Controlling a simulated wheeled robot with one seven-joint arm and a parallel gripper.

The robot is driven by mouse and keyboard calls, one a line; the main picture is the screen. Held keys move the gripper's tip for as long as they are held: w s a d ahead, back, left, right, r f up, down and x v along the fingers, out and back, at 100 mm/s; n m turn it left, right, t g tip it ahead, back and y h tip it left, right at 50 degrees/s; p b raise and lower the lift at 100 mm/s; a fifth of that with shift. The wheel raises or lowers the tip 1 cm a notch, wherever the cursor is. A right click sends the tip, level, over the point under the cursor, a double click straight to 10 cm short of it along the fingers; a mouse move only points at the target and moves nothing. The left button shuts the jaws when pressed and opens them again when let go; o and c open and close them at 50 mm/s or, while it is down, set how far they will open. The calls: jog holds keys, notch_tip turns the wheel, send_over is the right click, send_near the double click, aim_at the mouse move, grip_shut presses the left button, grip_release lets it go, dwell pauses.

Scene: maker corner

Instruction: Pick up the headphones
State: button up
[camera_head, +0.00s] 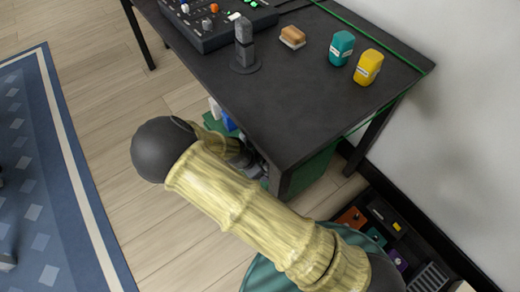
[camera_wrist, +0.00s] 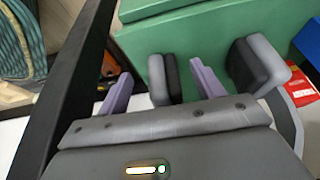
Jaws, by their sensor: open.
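The headphones (camera_wrist: 258,67) show in the wrist view as two grey and black ear cups with part of a grey band at the right. The left cup lies between the two purple fingers of my gripper (camera_wrist: 160,71). The right cup is to the right of the right finger. My gripper is open, and I cannot tell whether a finger touches the headphones. The rest of the band is hidden behind the gripper body. In the head view my arm reaches down beside the table, and the headphones cannot be made out there.
A green box (camera_wrist: 230,28) stands just behind the headphones. A dark post (camera_wrist: 72,85) is close at left. A red item (camera_wrist: 300,82) and a blue item (camera_wrist: 309,42) are at right.

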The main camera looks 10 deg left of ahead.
jog(key=b+x, duration=0.3)
jog(key=x, duration=0.2)
jog(key=shift+f, duration=0.1)
dwell(0.3)
jog(key=c, duration=1.2)
